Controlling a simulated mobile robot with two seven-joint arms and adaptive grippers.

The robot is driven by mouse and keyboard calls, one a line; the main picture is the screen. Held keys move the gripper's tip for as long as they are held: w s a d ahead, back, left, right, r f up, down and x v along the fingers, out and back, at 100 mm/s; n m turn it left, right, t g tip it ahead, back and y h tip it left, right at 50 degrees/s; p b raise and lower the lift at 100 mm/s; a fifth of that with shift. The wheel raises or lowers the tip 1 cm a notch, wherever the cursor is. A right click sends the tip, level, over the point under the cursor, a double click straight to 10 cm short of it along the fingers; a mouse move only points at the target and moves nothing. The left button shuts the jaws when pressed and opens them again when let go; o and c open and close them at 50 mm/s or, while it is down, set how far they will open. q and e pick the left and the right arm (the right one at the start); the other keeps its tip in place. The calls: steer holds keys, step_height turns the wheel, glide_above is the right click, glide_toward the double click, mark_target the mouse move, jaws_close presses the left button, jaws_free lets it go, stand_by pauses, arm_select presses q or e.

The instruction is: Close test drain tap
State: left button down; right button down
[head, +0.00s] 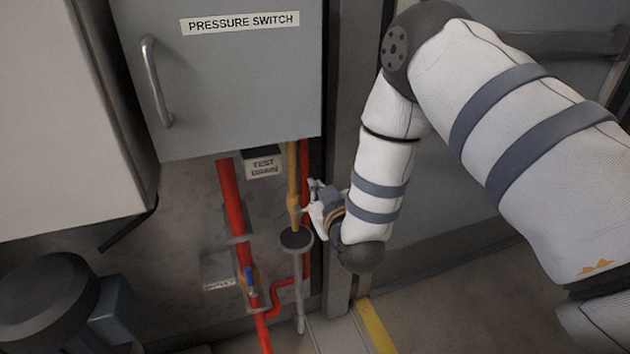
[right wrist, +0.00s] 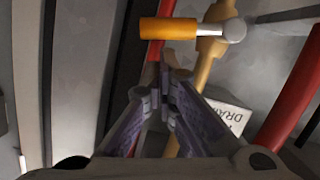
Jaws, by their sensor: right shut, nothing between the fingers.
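The test drain tap sits on a brass-coloured vertical pipe (head: 292,172) beside the "TEST DRAIN" label (head: 262,165). In the right wrist view its orange lever handle (right wrist: 168,29) lies crosswise to the brass pipe (right wrist: 209,62), joined to a silver end piece (right wrist: 233,30). My right gripper (head: 313,186) is just right of the pipe in the head view, partly covering the tap. In the right wrist view the right gripper's fingertips (right wrist: 171,76) are together and empty, apart from the handle in that picture. My left gripper is not in view.
A grey "PRESSURE SWITCH" cabinet (head: 220,85) hangs above. A red pipe (head: 230,195) with a blue-handled valve (head: 249,277) stands left of the tap. A dark round cup (head: 296,239) is below it. A dark post (head: 342,120) stands to the right.

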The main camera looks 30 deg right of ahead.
steer(key=shift+s+f, duration=0.15)
steer(key=shift+f, duration=0.05)
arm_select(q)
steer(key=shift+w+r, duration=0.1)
arm_select(e)
steer(key=shift+s+d+p, duration=0.1)
steer(key=shift+d+p, duration=0.25)
steer(key=shift+p, duration=0.1)
steer(key=shift+d+f+m, duration=0.2)
steer(key=shift+f+m, duration=0.05)
steer(key=shift+m, duration=0.15)
steer(key=shift+d+f, duration=0.15)
steer(key=shift+f, duration=0.3)
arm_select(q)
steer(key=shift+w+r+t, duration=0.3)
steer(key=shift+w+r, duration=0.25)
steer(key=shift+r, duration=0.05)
arm_select(e)
steer(key=shift+s, duration=0.1)
